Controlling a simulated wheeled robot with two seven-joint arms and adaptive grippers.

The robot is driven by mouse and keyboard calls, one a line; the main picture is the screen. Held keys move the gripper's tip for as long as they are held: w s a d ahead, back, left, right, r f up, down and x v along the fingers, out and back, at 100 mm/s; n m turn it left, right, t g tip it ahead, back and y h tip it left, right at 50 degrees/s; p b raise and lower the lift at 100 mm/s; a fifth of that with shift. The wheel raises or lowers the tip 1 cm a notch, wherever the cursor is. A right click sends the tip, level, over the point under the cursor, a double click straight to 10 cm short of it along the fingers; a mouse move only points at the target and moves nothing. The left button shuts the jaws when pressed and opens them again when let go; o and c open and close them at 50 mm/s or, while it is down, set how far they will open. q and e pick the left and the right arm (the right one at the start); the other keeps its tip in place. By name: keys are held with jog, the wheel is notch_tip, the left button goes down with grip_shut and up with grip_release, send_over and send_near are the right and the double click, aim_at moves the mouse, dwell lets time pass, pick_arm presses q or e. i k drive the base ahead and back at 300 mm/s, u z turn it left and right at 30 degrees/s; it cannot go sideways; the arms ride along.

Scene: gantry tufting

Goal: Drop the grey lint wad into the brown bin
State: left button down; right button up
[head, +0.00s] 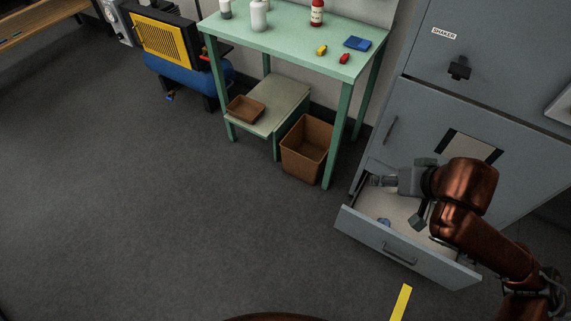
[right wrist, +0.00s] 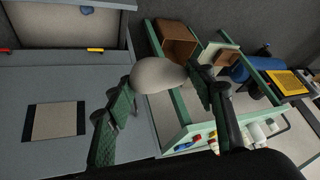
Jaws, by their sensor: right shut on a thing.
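The grey lint wad (right wrist: 158,74) is a pale rounded lump between the fingers of my right gripper (right wrist: 160,95) in the right wrist view. The gripper is shut on it. In the head view my right gripper (head: 380,181) is over the open drawer at the grey cabinet, and I cannot make out the wad there. The brown bin (head: 307,148) stands open on the floor by the green table, to the left of the gripper and apart from it. The bin also shows in the right wrist view (right wrist: 178,40). My left gripper is not in view.
The pulled-out drawer (head: 400,250) holds a small blue thing (head: 384,222). The green table (head: 290,40) carries bottles and small coloured items. A shallow brown tray (head: 245,108) sits on its lower shelf. The floor at left is clear.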

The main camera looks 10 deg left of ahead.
aim_at(319, 155)
jog(key=u, duration=0.7)
jog(key=i, duration=1.15)
jog(key=z, duration=0.6)
jog(key=i, duration=0.5)
jog(key=z, duration=0.45)
